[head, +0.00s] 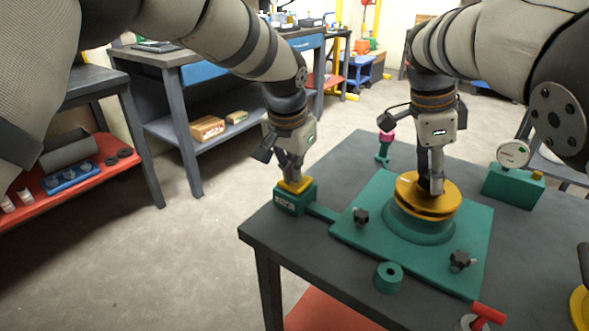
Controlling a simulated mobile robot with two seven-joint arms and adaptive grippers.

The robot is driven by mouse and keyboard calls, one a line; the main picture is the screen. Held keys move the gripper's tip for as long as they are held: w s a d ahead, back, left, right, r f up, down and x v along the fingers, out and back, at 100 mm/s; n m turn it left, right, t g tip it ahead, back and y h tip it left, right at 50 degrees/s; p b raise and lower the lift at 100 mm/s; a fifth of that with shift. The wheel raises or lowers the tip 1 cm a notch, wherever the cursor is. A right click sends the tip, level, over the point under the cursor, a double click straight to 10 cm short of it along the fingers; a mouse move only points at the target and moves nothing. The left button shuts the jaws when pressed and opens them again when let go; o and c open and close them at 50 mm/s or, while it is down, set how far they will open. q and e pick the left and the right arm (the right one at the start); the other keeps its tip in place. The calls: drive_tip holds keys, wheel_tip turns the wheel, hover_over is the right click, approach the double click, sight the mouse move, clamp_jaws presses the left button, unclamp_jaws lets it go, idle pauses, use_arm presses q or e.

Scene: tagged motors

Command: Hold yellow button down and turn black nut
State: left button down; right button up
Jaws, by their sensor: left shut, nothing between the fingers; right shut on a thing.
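The yellow button (306,182) is on top of a small green box (293,201) at the table's left corner. My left gripper (292,179) is shut and empty. It points down with its fingertips on the button's top; how far the button is pressed I cannot tell. My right gripper (432,190) points down over the middle of a yellow disc (410,192) on a round green base. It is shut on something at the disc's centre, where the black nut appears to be. The fingers hide nearly all of it.
A green plate (345,230) carries the base and two black knobs (361,216) (459,261). A green ring (388,277), a red-handled part (488,313), a dial gauge (513,154) and a pink-topped post (386,137) stand around it. A red shelf cart is at left.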

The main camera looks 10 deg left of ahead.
use_arm(q)
drive_tip(key=shift+f, duration=0.15)
use_arm(e)
drive_tip(key=o, duration=1.2)
drive_tip(key=shift+a+f, duration=0.15)
drive_tip(key=shift+a, duration=0.05)
drive_tip(key=n, duration=0.2)
drive_tip(key=shift+s+n+t, duration=0.1)
drive_tip(key=shift+n+t, duration=0.2)
drive_tip(key=n, duration=0.2)
drive_tip(key=n+t+y, duration=0.1)
drive_tip(key=n, duration=0.2)
drive_tip(key=shift+d+y, duration=0.15)
drive_tip(key=shift+y, duration=0.15)
drive_tip(key=n+y, duration=0.1)
drive_tip(key=n, duration=0.4)
drive_tip(key=shift+d, duration=0.1)
drive_tip(key=shift+n+y, duration=0.5)
drive_tip(key=shift+n, duration=0.7)
drive_tip(key=shift+c, duration=0.2)
